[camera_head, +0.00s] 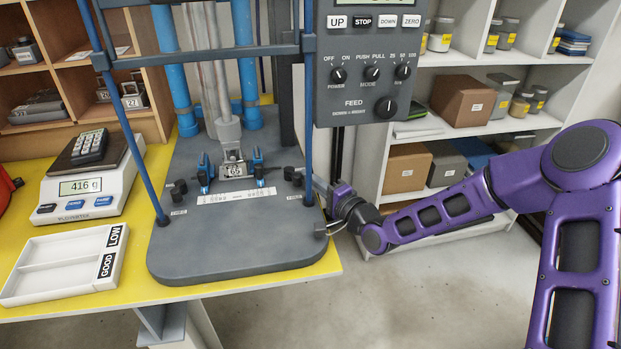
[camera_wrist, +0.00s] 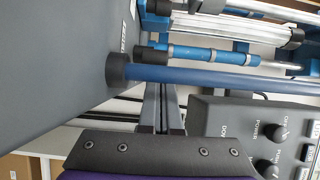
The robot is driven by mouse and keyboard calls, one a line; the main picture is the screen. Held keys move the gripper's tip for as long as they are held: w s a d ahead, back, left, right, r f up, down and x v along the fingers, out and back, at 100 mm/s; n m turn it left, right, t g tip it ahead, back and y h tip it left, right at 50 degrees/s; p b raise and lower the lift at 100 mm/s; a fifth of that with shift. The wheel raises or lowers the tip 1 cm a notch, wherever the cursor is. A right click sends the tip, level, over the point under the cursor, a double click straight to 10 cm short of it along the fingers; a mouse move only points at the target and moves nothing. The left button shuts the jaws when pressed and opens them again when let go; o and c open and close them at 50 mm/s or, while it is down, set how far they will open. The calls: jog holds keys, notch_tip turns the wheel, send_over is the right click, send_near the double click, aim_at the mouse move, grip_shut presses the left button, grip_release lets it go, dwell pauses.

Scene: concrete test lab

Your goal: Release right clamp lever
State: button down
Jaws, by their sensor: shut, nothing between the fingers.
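The right clamp lever (camera_head: 257,161) is a small blue upright lever at the right of a metal clamp (camera_head: 234,166) on the grey test-stand base. A matching left lever (camera_head: 204,172) is on the other side. A small part tagged 165 sits in the clamp. I cannot make out the right lever in the wrist view.
The blue guard post (camera_head: 310,120) stands between my gripper and the clamp; a blue post also crosses the wrist view (camera_wrist: 200,79). The control box (camera_head: 367,70) hangs above. Black knobs (camera_head: 293,176) flank the clamp. A scale (camera_head: 88,190) and white tray (camera_head: 55,265) are left.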

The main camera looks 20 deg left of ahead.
jog(key=shift+d, duration=0.15)
jog(key=p+v, duration=0.1)
jog(key=v, duration=1.6)
jog(key=shift+d, duration=0.1)
